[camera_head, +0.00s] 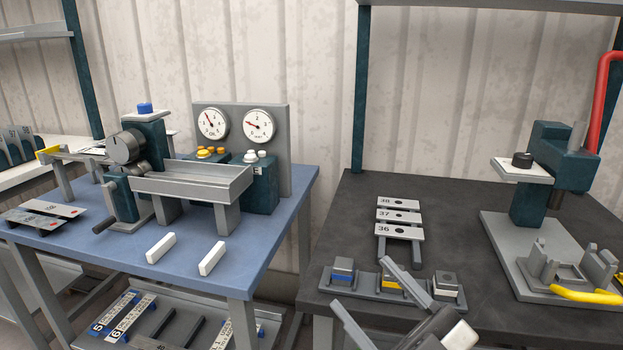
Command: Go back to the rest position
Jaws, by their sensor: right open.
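My right gripper (378,297) shows at the bottom, in front of the dark table on the right. Its two grey fingers are spread apart with nothing between them. One finger passes in front of the small block stands, and I cannot tell whether it touches them. My left gripper is not in the picture. The panel bender (145,165), with a crank and a grey trough (192,182), stands on the blue table (200,275).
A press with a red lever (604,95) stands at the right on the dark table (340,215). Numbered plates (398,215) lie on a rack there. Small blocks (343,270) sit in stands near the front edge. Two white bars (161,248) lie on the blue table. Two gauges (258,126) stand behind.

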